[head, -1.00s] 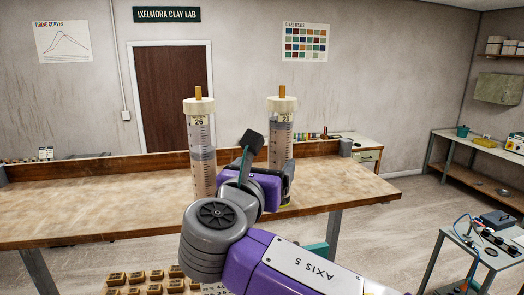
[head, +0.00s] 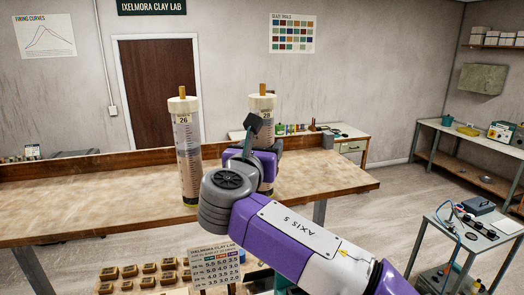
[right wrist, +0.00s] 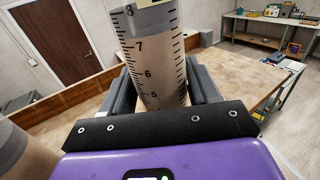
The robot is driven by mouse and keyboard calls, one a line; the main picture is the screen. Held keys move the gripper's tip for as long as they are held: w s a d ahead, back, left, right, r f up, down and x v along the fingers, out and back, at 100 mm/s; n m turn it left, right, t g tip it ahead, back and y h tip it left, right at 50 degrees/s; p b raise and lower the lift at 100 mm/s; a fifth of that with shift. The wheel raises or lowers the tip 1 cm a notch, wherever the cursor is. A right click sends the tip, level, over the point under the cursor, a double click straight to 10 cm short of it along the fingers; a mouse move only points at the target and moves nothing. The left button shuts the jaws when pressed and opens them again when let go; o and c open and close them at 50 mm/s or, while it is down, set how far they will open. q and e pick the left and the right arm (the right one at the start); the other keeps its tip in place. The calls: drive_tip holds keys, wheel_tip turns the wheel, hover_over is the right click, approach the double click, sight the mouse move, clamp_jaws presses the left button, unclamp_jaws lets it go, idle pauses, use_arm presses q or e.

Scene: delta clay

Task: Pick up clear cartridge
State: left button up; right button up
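Two tall see-through cartridges with cream caps and orange tips stand on the wooden bench. The left cartridge (head: 188,160) is labelled 26 and stands free. The right cartridge (head: 266,127) is labelled 29; its middle is hidden behind my right gripper (head: 262,155). In the right wrist view this cartridge (right wrist: 154,60), with black scale marks, stands between the two grey fingers of the gripper (right wrist: 162,88). The fingers are close to its sides; I cannot tell whether they press on it. My left gripper is not in view.
The bench (head: 90,205) has a low back ledge and free room on its left. Below its front edge are rows of small brown blocks (head: 130,271) and a printed card (head: 215,268). A side table (head: 480,235) with devices stands at right.

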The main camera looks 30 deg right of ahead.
drive_tip(key=shift+s+r, duration=0.1)
drive_tip(key=c, duration=1)
